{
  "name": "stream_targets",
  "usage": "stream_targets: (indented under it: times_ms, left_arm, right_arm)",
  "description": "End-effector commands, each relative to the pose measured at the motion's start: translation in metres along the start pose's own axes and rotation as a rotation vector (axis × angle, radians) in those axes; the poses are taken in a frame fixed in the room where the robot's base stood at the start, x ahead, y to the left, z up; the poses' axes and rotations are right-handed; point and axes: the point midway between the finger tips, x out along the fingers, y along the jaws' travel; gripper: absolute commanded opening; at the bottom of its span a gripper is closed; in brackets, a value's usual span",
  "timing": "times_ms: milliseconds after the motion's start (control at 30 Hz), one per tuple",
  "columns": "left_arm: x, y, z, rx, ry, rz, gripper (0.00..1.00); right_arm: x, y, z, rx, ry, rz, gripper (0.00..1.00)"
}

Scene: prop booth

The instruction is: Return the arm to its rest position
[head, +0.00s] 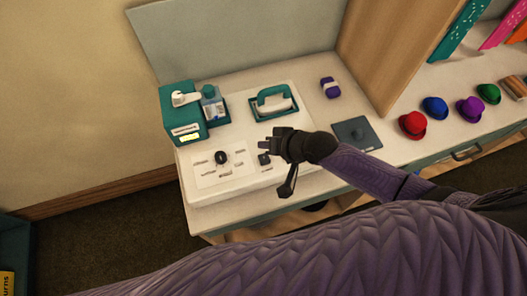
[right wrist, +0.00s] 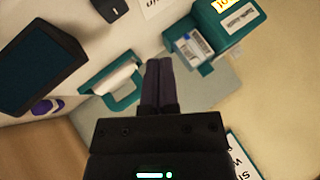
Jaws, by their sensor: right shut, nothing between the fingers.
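My right gripper (head: 266,143) hangs over the white counter board, pointing left, with its arm coming in from the right. In the right wrist view its two dark fingers (right wrist: 158,82) lie together, shut and empty. Nothing hangs from them. My left gripper is in neither view. A large purple quilted part of my own body fills the bottom of the head view and hides the floor and part of the counter front.
A purple item (head: 330,88) lies behind. Coloured hats, including a red one (head: 413,124), stand at right beyond a wooden divider (head: 385,50).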

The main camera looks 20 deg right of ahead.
Motion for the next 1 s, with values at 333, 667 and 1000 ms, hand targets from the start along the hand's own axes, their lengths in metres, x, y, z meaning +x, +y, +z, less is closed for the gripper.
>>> stream_targets:
  times_ms: [333,667,1000]
  left_arm:
    - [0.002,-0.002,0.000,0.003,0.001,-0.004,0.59]
    - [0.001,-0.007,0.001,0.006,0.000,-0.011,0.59]
    - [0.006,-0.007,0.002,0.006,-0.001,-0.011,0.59]
  right_arm:
    - [-0.001,-0.010,0.013,-0.033,-0.027,-0.005,0.00]
    - [-0.074,-0.041,0.069,-0.325,-0.184,0.174,0.00]
    - [-0.153,0.003,0.102,-0.354,-0.367,0.462,0.00]
